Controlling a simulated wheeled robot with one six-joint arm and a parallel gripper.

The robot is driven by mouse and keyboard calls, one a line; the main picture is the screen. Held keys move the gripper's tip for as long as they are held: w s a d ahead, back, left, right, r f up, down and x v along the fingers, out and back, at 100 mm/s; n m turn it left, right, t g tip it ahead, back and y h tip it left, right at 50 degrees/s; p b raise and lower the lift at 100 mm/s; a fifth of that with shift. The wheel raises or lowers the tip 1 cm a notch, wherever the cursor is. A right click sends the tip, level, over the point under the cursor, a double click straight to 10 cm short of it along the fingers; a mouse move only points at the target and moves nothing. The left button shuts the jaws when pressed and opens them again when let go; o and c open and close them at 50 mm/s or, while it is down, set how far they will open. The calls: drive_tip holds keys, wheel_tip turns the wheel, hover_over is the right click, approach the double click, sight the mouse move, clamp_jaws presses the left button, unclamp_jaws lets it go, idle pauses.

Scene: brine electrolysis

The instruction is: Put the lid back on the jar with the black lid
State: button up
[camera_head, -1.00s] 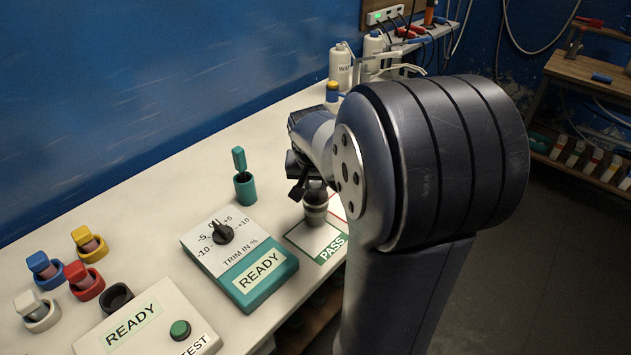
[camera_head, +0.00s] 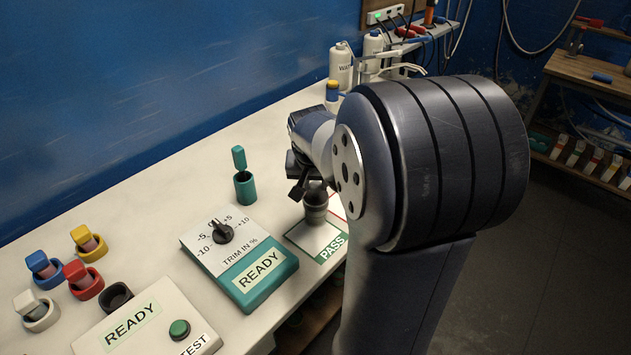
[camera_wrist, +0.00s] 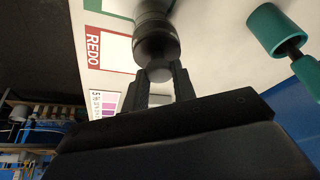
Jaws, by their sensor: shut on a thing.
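The jar (camera_head: 316,212) is a small grey cylinder standing upright at the PASS card. Its black lid (camera_head: 315,192) is at the jar's mouth, partly hidden by my gripper. In the wrist view the dark lid (camera_wrist: 157,45) lines up with the jar (camera_wrist: 153,8), and I see no clear gap between them. I cannot tell whether it is fully seated. My gripper (camera_wrist: 158,82) is shut on the lid's knob (camera_wrist: 158,71), with one finger on each side.
A teal bottle with a stick-like top (camera_head: 245,185) stands left of the jar. The TRIM box (camera_head: 240,265), the PASS card (camera_head: 310,238) and the READY test box (camera_head: 150,325) lie nearer. Coloured holders (camera_head: 88,243) stand at left. White bottles (camera_head: 340,65) stand at the back.

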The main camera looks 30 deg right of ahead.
idle(0.4)
drive_tip(key=o, duration=1)
drive_tip(key=shift+o, duration=0.5)
drive_tip(key=o, duration=0.4)
drive_tip(key=shift+r+p, duration=2.75)
drive_tip(key=shift+r, duration=0.75)
